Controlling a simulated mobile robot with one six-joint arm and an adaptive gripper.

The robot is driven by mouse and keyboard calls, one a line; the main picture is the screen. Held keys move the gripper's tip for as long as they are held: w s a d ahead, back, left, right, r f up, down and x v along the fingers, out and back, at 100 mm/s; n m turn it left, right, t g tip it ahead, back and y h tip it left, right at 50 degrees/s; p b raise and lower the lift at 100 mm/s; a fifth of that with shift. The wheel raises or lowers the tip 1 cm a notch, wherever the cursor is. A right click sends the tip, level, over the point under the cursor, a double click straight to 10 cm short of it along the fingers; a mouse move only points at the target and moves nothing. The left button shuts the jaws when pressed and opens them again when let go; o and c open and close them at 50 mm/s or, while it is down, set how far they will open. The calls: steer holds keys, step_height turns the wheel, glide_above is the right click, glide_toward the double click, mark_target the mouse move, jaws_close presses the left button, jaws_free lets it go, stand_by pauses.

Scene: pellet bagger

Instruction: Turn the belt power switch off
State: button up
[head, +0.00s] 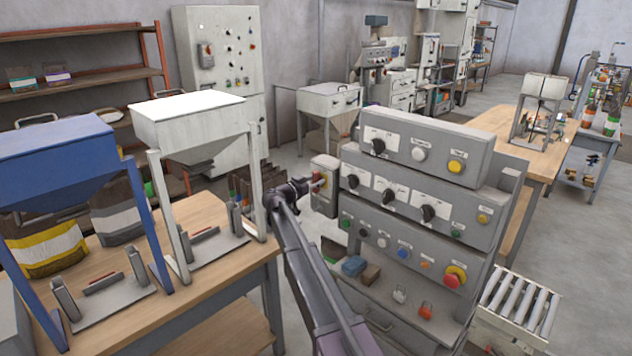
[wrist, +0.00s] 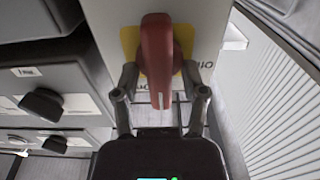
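The belt power switch is a red rotary handle (wrist: 157,55) on a yellow plate (wrist: 128,40), on the face of a narrow grey box (wrist: 205,22). In the head view the grey box (head: 323,205) stands left of the control panels, its front partly hidden by my gripper. My gripper (head: 312,185) is at the switch. In the wrist view its fingers (wrist: 160,78) stand on either side of the handle, with small gaps visible. The handle points up and down in that view. Dark lettering beside the plate is only partly readable.
Stacked grey control panels (head: 425,140) with black knobs and coloured buttons stand close right of the switch. A wooden table (head: 200,285) with blue (head: 50,165) and white (head: 195,120) hoppers is on the left. A roller conveyor (head: 515,305) lies at lower right.

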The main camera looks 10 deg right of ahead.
steer(key=c, duration=0.4)
steer(key=shift+n, duration=0.5)
steer(key=n, duration=0.6)
steer(key=shift+w+a+f, duration=0.1)
steer(key=shift+w+a, duration=0.05)
steer(key=shift+w, duration=0.1)
steer(key=n, duration=0.5)
steer(key=shift+w+a+f+n, duration=0.1)
steer(key=shift+f+n, duration=0.05)
steer(key=shift+n, duration=0.15)
steer(key=n, duration=0.5)
steer(key=shift+f+b, duration=0.15)
steer(key=shift+b, duration=0.25)
steer(key=shift+n, duration=0.3)
steer(key=o, duration=0.8)
